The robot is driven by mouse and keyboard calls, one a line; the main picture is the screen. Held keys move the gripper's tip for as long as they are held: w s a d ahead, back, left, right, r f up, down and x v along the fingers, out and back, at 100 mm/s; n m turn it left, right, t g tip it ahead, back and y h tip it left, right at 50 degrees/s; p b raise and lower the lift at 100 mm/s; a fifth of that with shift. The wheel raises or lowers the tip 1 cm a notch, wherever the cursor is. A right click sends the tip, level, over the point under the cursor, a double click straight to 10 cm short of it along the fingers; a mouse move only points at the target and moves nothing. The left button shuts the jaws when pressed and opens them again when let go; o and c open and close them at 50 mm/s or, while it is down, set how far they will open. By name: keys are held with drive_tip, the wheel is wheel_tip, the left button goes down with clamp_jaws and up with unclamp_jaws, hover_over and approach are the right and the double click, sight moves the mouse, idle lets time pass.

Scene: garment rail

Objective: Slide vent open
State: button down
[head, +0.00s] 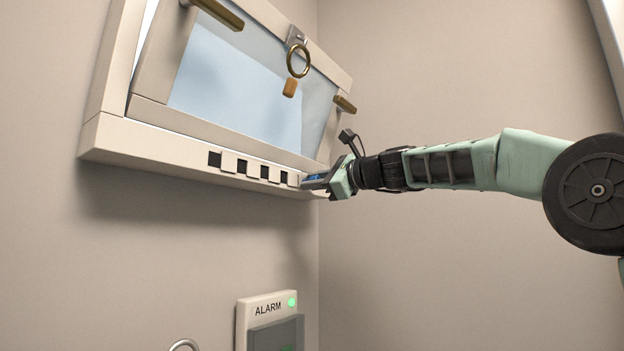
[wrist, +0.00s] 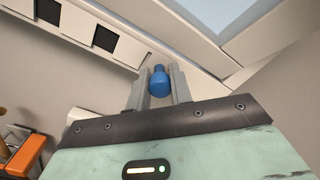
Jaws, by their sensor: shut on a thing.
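The vent (head: 228,168) is a strip in the lower frame of the window. Several square dark openings show along it, with light slats between them. The wrist view also shows dark openings in the vent strip (wrist: 76,29) at upper left. A blue knob (wrist: 160,84) sits at the right end of the strip. My gripper (wrist: 158,88) is shut on the blue knob, with one grey finger on each side. In the head view my gripper (head: 314,181) is at the strip's right end, and its fingers mostly hide the knob.
The tilted window (head: 235,85) above has brass handles (head: 218,13), a hanging ring (head: 298,61) and a small brown tag (head: 290,88). An alarm box (head: 268,308) with green lights is on the wall below. An orange object (wrist: 25,155) shows at lower left in the wrist view.

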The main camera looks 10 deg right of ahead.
drive_tip(key=c, duration=1.3)
unclamp_jaws()
drive_tip(key=shift+w+d, duration=0.2)
drive_tip(key=shift+d, duration=0.15)
drive_tip(key=shift+o, duration=0.2)
drive_tip(key=shift+a, duration=0.15)
drive_tip(key=shift+s, duration=0.1)
drive_tip(key=shift+s+d+b, duration=0.15)
drive_tip(key=shift+d+b, duration=0.05)
drive_tip(key=shift+b, duration=0.1)
drive_tip(key=b+v, duration=0.8)
drive_tip(key=v, duration=0.9)
drive_tip(key=shift+a+f, duration=0.1)
